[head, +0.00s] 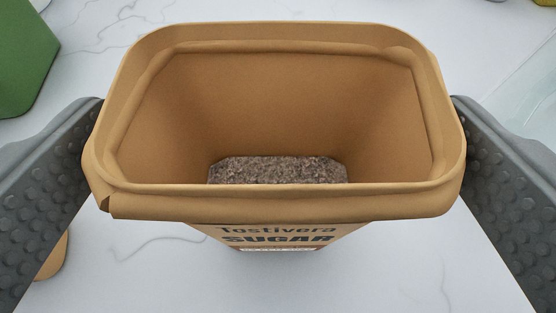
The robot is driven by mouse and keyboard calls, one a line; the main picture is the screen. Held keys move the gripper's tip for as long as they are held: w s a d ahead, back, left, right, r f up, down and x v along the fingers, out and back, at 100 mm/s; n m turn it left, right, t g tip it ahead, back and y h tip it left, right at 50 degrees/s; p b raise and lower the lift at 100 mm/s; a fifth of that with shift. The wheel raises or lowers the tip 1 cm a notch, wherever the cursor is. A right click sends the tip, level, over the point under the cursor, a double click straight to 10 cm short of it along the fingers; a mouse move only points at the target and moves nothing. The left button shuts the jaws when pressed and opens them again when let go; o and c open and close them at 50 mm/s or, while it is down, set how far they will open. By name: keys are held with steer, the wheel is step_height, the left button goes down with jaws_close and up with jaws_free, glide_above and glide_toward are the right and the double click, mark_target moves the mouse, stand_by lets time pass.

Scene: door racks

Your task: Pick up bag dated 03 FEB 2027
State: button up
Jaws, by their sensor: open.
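A brown paper bag (290,205) with a rolled open rim fills the middle of the head view. It stands upright on the white surface, and I look down into it. Grey-brown granular stuff (278,170) lies at its bottom. My gripper (276,125) is open, with one dark grey studded finger on each side of the bag's rim. The fingers are at or very near the rim's sides; I cannot tell whether they touch.
A green object (22,55) stands at the upper left. A brown edge of another item (52,262) shows at the lower left, partly behind the left finger. A clear glassy item (520,95) is at the right. The white marbled surface (400,265) is bare in front.

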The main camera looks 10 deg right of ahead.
mark_target(276, 87)
steer(key=x, duration=0.4)
steer(key=shift+d+f, duration=0.15)
steer(key=shift+c, duration=0.2)
steer(key=c, duration=1.3)
